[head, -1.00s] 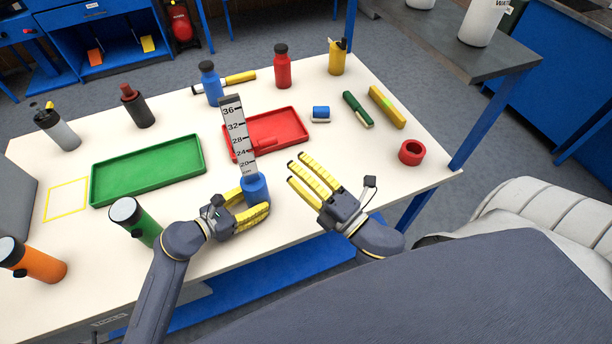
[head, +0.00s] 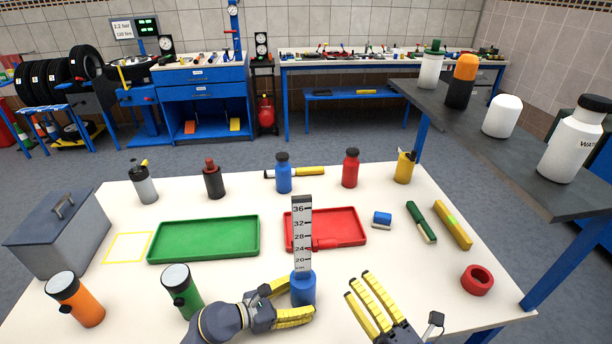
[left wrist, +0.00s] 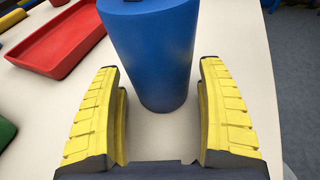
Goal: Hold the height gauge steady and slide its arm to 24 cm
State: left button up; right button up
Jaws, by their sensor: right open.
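The height gauge has a blue round base (head: 303,289) and an upright pale ruler (head: 302,225) with dark marks, 20 to 36 readable. A red piece (head: 326,243) that looks like its arm sticks out right of the ruler, roughly between the 24 and 28 marks. It blends with the red tray behind, so the exact reading is unclear. My left gripper (head: 290,302) is open, its yellow fingers on either side of the base; in the left wrist view the blue base (left wrist: 152,55) stands between the fingertips (left wrist: 160,72). My right gripper (head: 370,288) is open and empty, right of the gauge.
Behind the gauge lie the red tray (head: 355,241) and the green tray (head: 203,258). A green flashlight (head: 181,290) stands close to my left arm. A red ring (head: 477,280) lies right of my right gripper. The tabletop between gauge and right gripper is clear.

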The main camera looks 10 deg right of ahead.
pick_arm(q)
jog(key=shift+o, duration=0.6)
jog(key=shift+a, duration=0.1)
